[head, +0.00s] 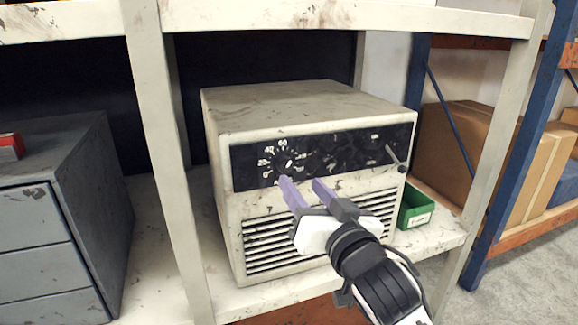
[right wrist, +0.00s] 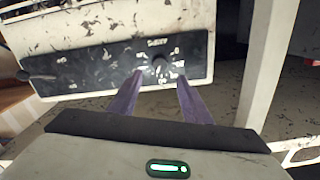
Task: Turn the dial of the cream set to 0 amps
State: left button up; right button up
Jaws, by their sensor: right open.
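The cream set (head: 290,105) is a scuffed cream box with a black front panel, standing on a shelf. Its dial (head: 284,162) is a dark knob at the panel's left, ringed by white numbers including 40 and 60. Where the knob points is too small to tell. My right gripper (head: 301,182) is open, its purple fingers just below and in front of the dial. In the right wrist view, the dial (right wrist: 159,67) shows between and just beyond the fingertips. The fingers appear apart from it. My left gripper is not in view.
A thin lever (head: 395,156) sticks out at the panel's right. Cream shelf posts (head: 168,165) stand on both sides of the set. A green bin (head: 414,208) sits right of it, a grey drawer cabinet (head: 50,220) left. Cardboard boxes (head: 490,150) stand on the rack behind.

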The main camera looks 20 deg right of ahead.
aim_at(287, 167)
jog(key=w, duration=0.8)
jog(key=shift+w+a+p, duration=0.15)
jog(key=shift+w+p, duration=0.1)
jog(key=shift+p, duration=0.15)
jog(key=c, duration=1)
jog(key=shift+c, duration=0.2)
